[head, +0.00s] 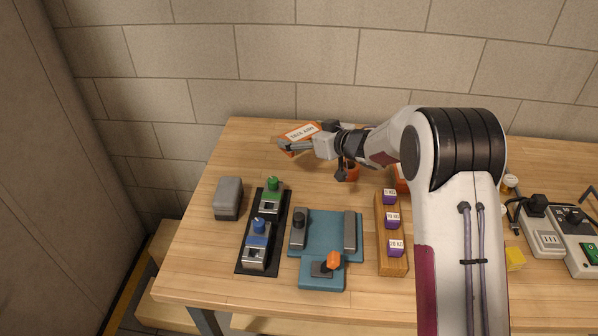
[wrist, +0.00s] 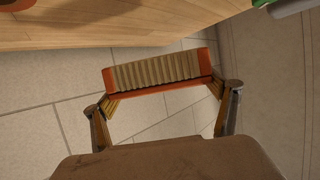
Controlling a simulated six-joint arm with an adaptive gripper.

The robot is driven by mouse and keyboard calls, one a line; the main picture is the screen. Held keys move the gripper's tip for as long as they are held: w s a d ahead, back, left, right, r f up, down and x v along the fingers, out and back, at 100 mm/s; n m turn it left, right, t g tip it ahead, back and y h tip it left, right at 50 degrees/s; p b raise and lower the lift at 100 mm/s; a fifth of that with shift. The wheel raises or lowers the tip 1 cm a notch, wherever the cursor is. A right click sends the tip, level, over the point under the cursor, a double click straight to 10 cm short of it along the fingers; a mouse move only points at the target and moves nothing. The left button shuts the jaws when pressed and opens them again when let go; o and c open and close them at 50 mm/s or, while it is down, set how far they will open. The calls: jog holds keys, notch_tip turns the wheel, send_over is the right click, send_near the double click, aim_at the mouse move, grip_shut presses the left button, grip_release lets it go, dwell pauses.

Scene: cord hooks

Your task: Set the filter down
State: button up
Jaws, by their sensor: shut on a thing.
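The filter (wrist: 158,72) has an orange frame and beige pleats, and sits between both fingertips in the wrist view. My gripper (wrist: 162,98) is shut on its two ends. In the head view an orange body with a white label, which looks like the same filter (head: 300,132), is at my gripper (head: 290,147), over the back left of the table. Part of it is hidden behind the fingers. I cannot tell whether it touches the table.
The wooden table (head: 215,265) backs onto a block wall. A grey block (head: 228,197), a black plate (head: 245,262) with green and blue-handled clamps, a blue fixture (head: 325,225) and a wooden rack (head: 393,262) of purple weights stand in front. The table's back left is mostly clear.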

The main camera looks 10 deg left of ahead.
jog(key=shift+a, duration=0.5)
send_over(299, 172)
jog(key=shift+w+f, duration=0.1)
jog(key=shift+f, duration=3)
jog(key=shift+f, duration=1.85)
jog(key=shift+f, duration=0.15)
jog(key=o, duration=1.2)
jog(key=shift+d, duration=0.1)
